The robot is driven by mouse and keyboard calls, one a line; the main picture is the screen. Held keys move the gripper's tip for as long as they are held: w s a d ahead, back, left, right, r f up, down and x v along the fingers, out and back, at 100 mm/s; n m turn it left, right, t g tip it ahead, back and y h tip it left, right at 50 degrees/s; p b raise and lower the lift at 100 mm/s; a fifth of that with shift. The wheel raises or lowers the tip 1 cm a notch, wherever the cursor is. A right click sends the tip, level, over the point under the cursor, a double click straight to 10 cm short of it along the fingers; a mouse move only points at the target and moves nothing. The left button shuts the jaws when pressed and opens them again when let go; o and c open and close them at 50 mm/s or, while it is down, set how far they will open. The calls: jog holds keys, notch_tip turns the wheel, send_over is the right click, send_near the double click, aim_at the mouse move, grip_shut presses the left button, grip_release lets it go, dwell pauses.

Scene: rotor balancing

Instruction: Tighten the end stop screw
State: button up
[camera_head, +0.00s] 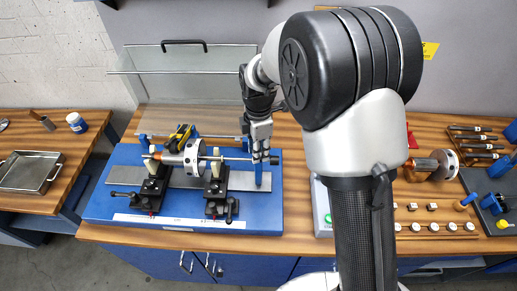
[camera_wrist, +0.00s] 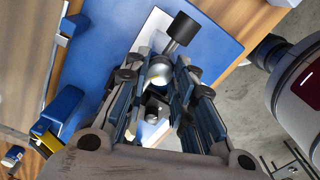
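The balancing stand has a blue base (camera_head: 255,218) on the wooden bench. A silver rotor (camera_head: 194,158) on a shaft lies across two black supports (camera_head: 217,190). A blue upright post (camera_head: 259,172), which looks like the end stop, stands at the right end of the shaft. My gripper (camera_head: 262,152) points down at the top of this post. In the wrist view, the fingers of my gripper (camera_wrist: 160,75) stand on both sides of a shiny rounded part (camera_wrist: 158,74). I cannot tell whether they touch it. The end stop screw is not clearly visible.
A clear guard with a black handle (camera_head: 184,43) stands open behind the stand. A yellow-and-black device (camera_head: 180,136) sits behind the rotor. Another rotor (camera_head: 445,164) and several small parts are on the right.

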grip_shut()
